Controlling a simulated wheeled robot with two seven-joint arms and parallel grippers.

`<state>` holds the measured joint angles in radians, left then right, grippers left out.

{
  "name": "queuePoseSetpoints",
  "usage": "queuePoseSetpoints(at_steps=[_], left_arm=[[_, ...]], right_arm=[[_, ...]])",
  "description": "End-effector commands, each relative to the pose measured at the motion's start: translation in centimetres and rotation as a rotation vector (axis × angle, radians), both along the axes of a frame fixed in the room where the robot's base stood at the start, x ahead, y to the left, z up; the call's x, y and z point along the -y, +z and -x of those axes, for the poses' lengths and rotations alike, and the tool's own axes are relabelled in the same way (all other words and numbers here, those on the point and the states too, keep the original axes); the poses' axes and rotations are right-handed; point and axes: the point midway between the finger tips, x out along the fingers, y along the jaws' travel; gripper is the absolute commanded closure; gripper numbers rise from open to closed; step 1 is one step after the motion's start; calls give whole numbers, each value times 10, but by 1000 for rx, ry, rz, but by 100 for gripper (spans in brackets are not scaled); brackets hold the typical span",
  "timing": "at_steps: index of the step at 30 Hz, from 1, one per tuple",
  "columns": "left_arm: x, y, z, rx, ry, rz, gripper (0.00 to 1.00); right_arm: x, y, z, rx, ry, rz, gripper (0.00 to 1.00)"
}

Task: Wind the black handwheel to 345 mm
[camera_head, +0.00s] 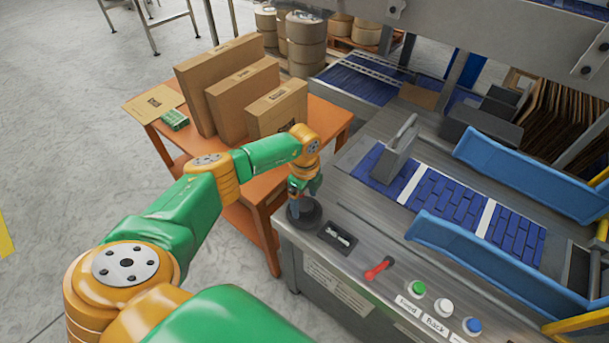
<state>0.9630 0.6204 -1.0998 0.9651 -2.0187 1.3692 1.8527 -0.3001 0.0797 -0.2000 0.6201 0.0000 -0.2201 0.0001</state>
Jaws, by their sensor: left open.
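The black handwheel (307,220) lies on the near left corner of the grey machine top. My left gripper (295,204) points down at it from above, with its fingertips at the wheel. The gripper is open, and I cannot tell whether the fingers touch the wheel or its handle. The gripper hides part of the wheel. A small black panel (328,241) with white marks sits just right of the wheel; its reading is too small to make out. My right gripper is out of view.
A red lever (378,268) and green (417,288), white (442,306) and blue (472,325) buttons sit along the machine's front edge. Blue guide rails (480,257) flank the blue conveyor. An orange table (322,118) with cartons stands behind my left arm.

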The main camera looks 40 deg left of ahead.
Motion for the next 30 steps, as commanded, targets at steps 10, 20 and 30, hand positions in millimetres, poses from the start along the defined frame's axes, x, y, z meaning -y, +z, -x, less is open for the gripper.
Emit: queuePoseSetpoints(at_steps=[10, 20, 30], left_arm=[[0, 56, 0, 2, -1, -1, 11], [0, 56, 0, 0, 0, -1, 11], [194, 64, -5, 328, -338, 668, 11]], right_arm=[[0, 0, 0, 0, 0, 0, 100], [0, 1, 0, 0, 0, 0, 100], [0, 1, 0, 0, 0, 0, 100]])
